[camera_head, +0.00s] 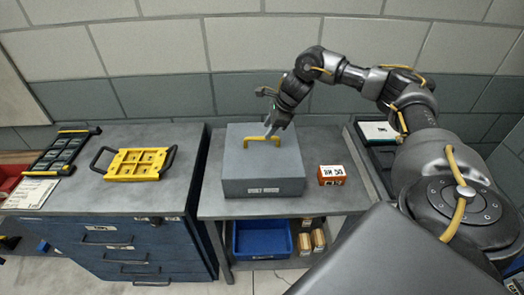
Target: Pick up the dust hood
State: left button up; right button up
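The dust hood (262,178) is a grey box with a yellow handle (262,138) on top and a small label low on its front. It sits upright on the grey bench. My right gripper (271,131) reaches down from the upper right, with its fingertips at the right part of the handle. Whether the fingers are closed around the handle is too small to tell. What lies under the hood is hidden. My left gripper is not in view.
A small orange labelled box (331,176) stands just right of the hood. A yellow mould plate (139,163) with black handles lies on the blue cabinet (100,194) to the left. A blue bin (262,240) sits on the shelf below. A tiled wall is close behind.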

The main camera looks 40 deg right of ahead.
jog(key=shift+a, duration=0.1)
jog(key=p, duration=0.3)
send_over(262, 152)
jog(key=w+d, duration=0.1)
jog(key=d, duration=0.1)
jog(key=f, duration=0.4)
jog(key=shift+w+d+f, duration=0.1)
jog(key=shift+w+d, duration=0.1)
jog(key=shift+w+f, duration=0.1)
jog(key=shift+f, duration=0.15)
jog(key=shift+f+b, duration=0.3)
jog(key=shift+c, duration=0.3)
grip_shut()
jog(key=shift+r, duration=0.1)
